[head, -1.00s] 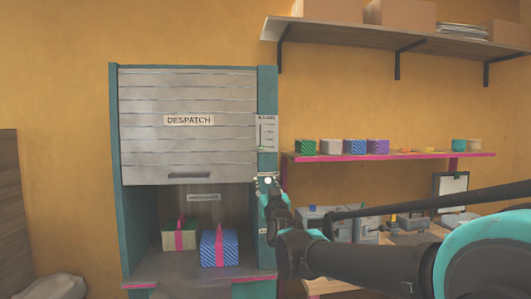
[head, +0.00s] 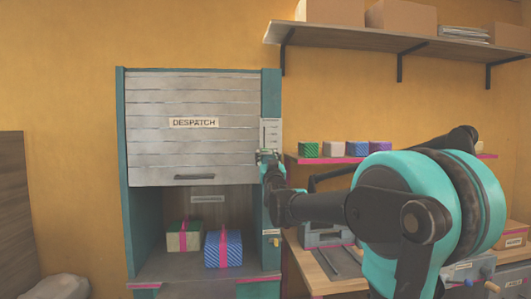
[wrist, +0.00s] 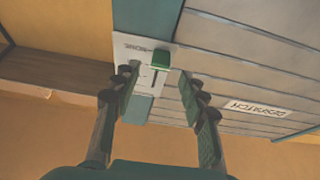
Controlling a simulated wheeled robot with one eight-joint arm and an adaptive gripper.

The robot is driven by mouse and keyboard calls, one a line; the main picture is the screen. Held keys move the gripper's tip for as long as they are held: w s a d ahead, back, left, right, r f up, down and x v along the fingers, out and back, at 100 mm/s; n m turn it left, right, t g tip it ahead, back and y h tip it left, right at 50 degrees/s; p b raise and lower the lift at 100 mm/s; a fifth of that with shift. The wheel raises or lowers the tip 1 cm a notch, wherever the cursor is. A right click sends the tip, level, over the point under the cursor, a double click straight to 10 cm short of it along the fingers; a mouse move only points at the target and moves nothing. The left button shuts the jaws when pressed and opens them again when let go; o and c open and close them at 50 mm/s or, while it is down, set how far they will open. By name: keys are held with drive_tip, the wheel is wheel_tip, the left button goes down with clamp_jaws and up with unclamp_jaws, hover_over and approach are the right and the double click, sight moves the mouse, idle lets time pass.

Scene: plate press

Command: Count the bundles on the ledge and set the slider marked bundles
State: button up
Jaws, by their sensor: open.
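Two ribboned bundles sit side by side on the ledge (head: 185,275) of the despatch cabinet: a green-and-cream one (head: 184,236) and a blue striped one (head: 223,249), each with a pink ribbon. The slider panel (head: 271,132) is a pale plate with a scale on the cabinet's right post; its lettering is too small to read. In the wrist view, a green slider knob (wrist: 161,59) stands at one end of a dark slot. My gripper (head: 268,157) is open at the panel's lower end. In the wrist view its fingertips (wrist: 157,82) straddle the slot, with the knob slightly beyond them.
The slatted despatch shutter (head: 190,130) is partly lowered above the ledge. A pink-edged shelf (head: 325,159) to the right holds several small wrapped boxes. A workbench (head: 330,270) stands below it. My arm covers part of the shelf and bench.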

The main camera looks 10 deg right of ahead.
sight(265, 150)
drive_tip(key=shift+x, duration=2.05)
clamp_jaws()
